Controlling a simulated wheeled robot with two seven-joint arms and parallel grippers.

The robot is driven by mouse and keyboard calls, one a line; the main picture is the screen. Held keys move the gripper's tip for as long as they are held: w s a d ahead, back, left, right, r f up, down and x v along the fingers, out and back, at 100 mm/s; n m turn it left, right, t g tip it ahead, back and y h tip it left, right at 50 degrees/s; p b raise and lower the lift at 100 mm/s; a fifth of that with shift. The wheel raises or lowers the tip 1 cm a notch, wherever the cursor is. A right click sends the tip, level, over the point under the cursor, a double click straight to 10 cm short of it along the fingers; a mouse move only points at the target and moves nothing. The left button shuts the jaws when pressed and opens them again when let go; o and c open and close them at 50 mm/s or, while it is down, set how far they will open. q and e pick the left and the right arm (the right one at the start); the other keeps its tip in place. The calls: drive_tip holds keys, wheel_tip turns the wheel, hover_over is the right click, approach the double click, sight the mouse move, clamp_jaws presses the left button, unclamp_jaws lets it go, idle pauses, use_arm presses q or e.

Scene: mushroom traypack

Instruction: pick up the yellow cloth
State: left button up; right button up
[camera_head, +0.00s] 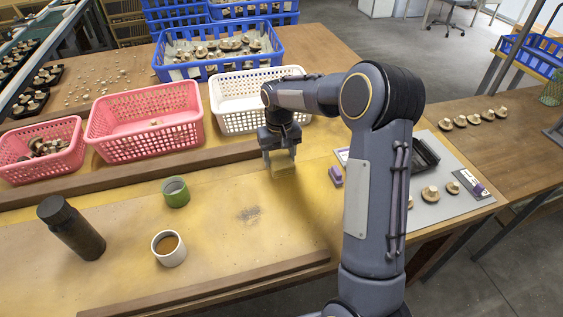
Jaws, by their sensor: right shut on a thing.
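The yellow cloth (283,169) is a small folded pad between the fingers of my right gripper (280,163). The gripper points down and is shut on the cloth, at the middle of the wooden table just in front of the white basket. I cannot tell whether the cloth still touches the table. A dark smudge (249,214) marks the tabletop to the left of and below the cloth. My left gripper is not in view.
A white basket (232,117), pink baskets (118,133) and a blue crate (171,74) stand behind a wooden rail (130,177). A dark bottle (77,236), a mug (169,262) and a green tape roll (174,193) are at left. A grey mat (431,208) with mushrooms lies right.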

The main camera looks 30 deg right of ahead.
sight(272, 166)
drive_tip(key=a+r, duration=0.1)
drive_tip(key=s+a+r, duration=0.1)
drive_tip(key=r, duration=0.1)
drive_tip(key=a+r, duration=0.1)
drive_tip(key=shift+s+a+r, duration=0.2)
drive_tip(key=shift+s+r, duration=0.05)
drive_tip(key=shift+s, duration=0.1)
drive_tip(key=s+a+r, duration=0.4)
drive_tip(key=a, duration=0.4)
drive_tip(key=shift+s, duration=0.25)
drive_tip(key=shift+r, duration=0.1)
